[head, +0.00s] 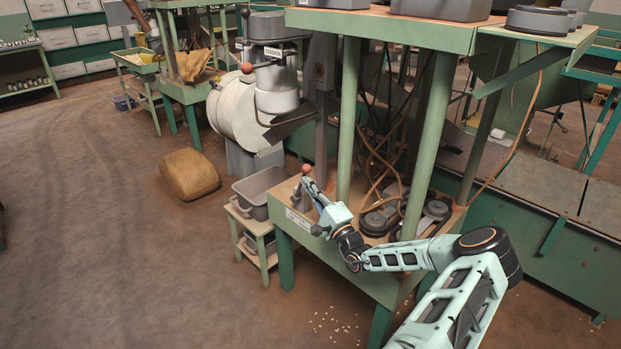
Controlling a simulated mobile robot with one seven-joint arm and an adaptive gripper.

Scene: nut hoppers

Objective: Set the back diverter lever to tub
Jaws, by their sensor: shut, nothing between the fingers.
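A lever with a red ball knob (306,169) stands at the left end of a green-framed bench, on a grey base. My gripper (308,184) is at this lever, with its fingertips just below the knob. It is shut with nothing held between the fingers; whether it touches the lever is too small to tell. Another red ball knob (246,68) sits on the grey machine with a "TENSION" label, farther back. No readable label shows which lever is the back diverter. A grey tub (262,192) stands on a low stand left of the bench.
The bench (295,236) has green posts, hanging cables and dark round parts (381,220) right of my gripper. A brown sack (189,174) lies on the floor. Open floor (130,260) is at the left. Small pale bits lie scattered in front of the bench.

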